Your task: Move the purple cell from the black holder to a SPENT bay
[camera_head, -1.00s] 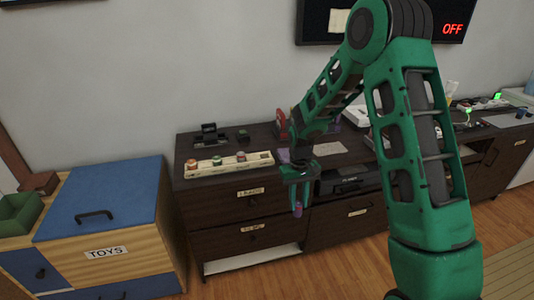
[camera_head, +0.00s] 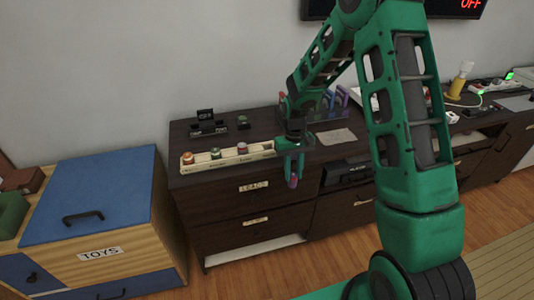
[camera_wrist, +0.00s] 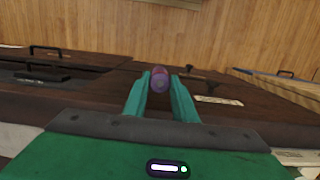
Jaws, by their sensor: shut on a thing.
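My gripper (camera_head: 290,165) is shut on the purple cell (camera_head: 293,181), which hangs below the fingers in front of the dresser's front edge. In the wrist view the purple cell (camera_wrist: 160,79) sits between the two green fingertips, its round end showing. A long cream tray (camera_head: 262,151) stands on the dresser top, left of my gripper. Several coloured cells stand in its left part, and its right part looks empty. A black holder (camera_head: 207,127) stands behind the tray. Writing on the tray is too small to read.
The dark dresser (camera_head: 215,207) has labelled drawers. A blue-lidded toy box (camera_head: 100,195) stands at the left. A clear rack with coloured items (camera_head: 330,104) and a paper sheet (camera_head: 336,137) lie right of the tray. A black device (camera_head: 347,172) sits in an open shelf.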

